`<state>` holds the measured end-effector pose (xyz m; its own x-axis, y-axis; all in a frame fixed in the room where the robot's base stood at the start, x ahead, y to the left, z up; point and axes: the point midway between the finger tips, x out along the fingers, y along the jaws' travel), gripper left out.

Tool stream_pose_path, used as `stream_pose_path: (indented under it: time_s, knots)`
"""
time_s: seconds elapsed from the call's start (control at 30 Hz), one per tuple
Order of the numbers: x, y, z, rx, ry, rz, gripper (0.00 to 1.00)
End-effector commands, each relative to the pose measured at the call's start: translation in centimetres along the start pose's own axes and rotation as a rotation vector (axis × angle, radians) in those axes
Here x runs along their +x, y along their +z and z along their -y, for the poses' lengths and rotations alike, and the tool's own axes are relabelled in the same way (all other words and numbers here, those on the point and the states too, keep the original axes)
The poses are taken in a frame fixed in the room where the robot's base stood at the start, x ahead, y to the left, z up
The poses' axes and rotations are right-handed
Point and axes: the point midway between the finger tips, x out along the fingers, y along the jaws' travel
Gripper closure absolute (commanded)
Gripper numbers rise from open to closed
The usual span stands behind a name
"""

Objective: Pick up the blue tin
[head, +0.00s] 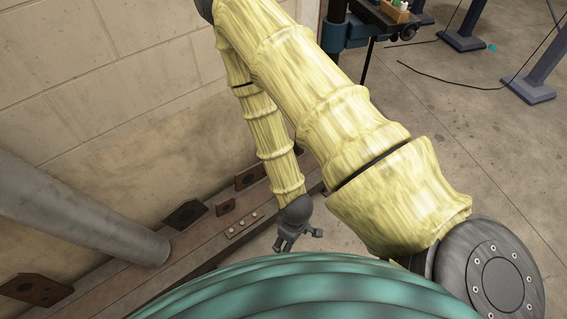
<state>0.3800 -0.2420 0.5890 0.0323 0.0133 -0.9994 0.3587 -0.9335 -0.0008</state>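I cannot make out a blue tin for certain in the head view. A tiny light-blue thing (492,47) shows on the floor at the upper right, beside the foot of a blue stand; it is too small to identify. My gripper (301,241) is at the lower middle, at the end of my yellow-sleeved arm, above the floor near the wall. Its fingers are spread apart with nothing visible between them. My arm and the teal ribbed surface at the bottom hide much of the floor.
A block wall (110,110) fills the left. A rusty beam with plates (240,222) runs along its foot, and a grey pipe (80,212) crosses at the left. Blue stand feet (528,90) and black cables are at the upper right. Open concrete floor (480,140) lies at the right.

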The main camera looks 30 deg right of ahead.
Motion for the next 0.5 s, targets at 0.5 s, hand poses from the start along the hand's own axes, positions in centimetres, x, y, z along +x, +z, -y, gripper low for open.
stream_pose_path:
  time_s: [0.5]
  knots:
    - [10.3,-6.6,-5.3,-0.454,0.045,-0.015,0.19]
